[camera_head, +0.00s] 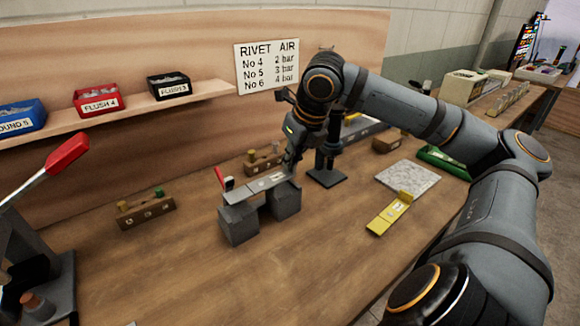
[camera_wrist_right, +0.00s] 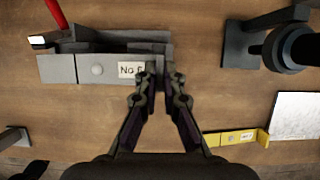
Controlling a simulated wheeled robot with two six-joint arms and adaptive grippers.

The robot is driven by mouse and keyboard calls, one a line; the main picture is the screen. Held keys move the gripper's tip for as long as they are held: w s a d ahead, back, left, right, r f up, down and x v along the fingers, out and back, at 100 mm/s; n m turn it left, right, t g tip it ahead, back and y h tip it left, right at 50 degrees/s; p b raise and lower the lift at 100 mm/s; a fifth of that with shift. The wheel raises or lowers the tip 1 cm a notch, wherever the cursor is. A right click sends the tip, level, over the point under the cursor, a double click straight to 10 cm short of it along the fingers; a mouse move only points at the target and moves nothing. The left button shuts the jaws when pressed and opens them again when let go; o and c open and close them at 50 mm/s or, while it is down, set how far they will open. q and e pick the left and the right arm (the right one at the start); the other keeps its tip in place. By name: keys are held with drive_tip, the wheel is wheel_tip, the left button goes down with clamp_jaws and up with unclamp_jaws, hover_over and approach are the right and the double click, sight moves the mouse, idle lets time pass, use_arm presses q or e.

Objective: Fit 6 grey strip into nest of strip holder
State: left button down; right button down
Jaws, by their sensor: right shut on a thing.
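A light grey strip (camera_head: 262,185) lies across the top of a dark grey two-block holder (camera_head: 239,225) in the middle of the bench. In the right wrist view the strip (camera_wrist_right: 60,69) shows a round rivet-like spot and a white label starting with "No", partly covered by my fingers. The darker holder (camera_wrist_right: 120,46) shows along its far edge. My right gripper (camera_wrist_right: 161,72) is shut on the strip near its right end; it comes down from above in the head view (camera_head: 290,168). I cannot tell whether the strip sits fully in the nest. My left gripper is not in view.
A red-handled clamp (camera_head: 219,178) stands at the holder's back left. A dark stand (camera_head: 326,178) is close behind right. A yellow gauge (camera_head: 389,214) and speckled plate (camera_head: 407,177) lie right. A wooden block (camera_head: 146,210) is left; the front bench is clear.

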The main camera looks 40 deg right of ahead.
sight(291, 172)
drive_tip(key=shift+w+f, duration=0.1)
drive_tip(key=shift+w, duration=0.05)
drive_tip(key=shift+w+f+p, duration=0.2)
drive_tip(key=shift+f+p, duration=0.1)
wheel_tip(291, 172, down, 4)
drive_tip(key=b, duration=0.4)
drive_tip(key=shift+r, duration=0.2)
drive_tip(key=shift+f, duration=0.1)
drive_tip(key=c, duration=1.5)
unclamp_jaws()
